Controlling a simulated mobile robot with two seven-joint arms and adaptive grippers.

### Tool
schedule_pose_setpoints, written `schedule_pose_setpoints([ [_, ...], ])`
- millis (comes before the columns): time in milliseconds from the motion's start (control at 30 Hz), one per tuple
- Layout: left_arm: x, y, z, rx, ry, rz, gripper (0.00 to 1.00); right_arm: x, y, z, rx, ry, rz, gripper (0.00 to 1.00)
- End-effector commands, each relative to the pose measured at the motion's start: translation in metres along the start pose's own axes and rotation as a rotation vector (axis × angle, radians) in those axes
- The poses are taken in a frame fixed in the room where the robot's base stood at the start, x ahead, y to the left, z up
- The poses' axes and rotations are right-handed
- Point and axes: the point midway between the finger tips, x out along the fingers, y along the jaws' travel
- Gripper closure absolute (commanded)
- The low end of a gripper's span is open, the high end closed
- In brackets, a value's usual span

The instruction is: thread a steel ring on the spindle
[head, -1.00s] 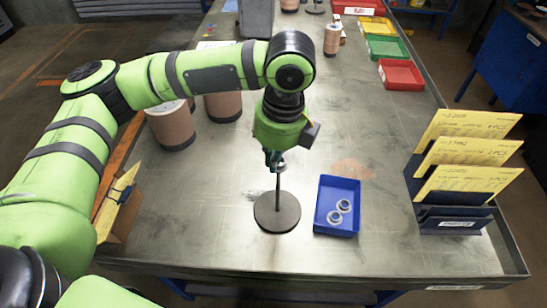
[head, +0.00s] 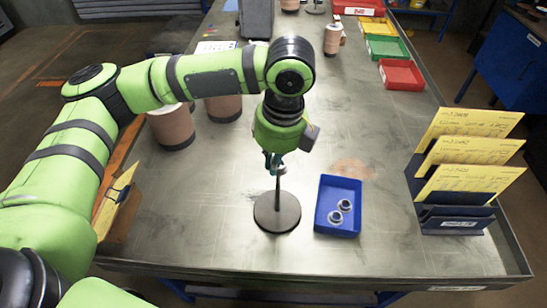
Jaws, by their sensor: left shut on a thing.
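The spindle (head: 278,213) is a thin upright rod on a round dark base, standing on the metal table left of the blue tray. My left gripper (head: 273,168) points down at the top of the rod, shut on a small steel ring (head: 283,169). The ring is small and partly hidden by the fingers; I cannot tell whether it is around the rod or just above it. Two more steel rings (head: 340,212) lie in the blue tray (head: 325,228). My right gripper is not in view.
A dark rack with yellow cards (head: 467,150) stands at the right edge. Brown spools (head: 172,128) stand behind my left arm. Red (head: 401,74), green and yellow bins line the far right edge. The table between tray and rack is clear.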

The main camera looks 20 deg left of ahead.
Motion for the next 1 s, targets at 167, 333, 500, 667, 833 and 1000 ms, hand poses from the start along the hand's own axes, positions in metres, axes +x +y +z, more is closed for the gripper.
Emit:
schedule_pose_setpoints([
  [167,0.005,0.000,-0.001,0.000,0.001,0.001,1.00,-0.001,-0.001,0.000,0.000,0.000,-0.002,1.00],
  [333,0.009,0.000,-0.001,0.001,0.000,0.001,1.00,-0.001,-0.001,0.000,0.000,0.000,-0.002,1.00],
  [500,0.013,0.000,-0.001,0.001,0.000,0.001,1.00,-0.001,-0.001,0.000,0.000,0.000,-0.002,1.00],
  [667,0.015,-0.001,-0.001,0.000,0.000,0.001,0.67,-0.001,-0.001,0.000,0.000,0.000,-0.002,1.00],
  [833,0.015,-0.001,-0.002,0.000,0.000,0.001,0.67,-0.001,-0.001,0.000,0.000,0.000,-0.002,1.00],
  [1000,0.015,-0.001,-0.002,0.000,0.000,0.001,0.67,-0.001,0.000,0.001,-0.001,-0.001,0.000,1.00],
])
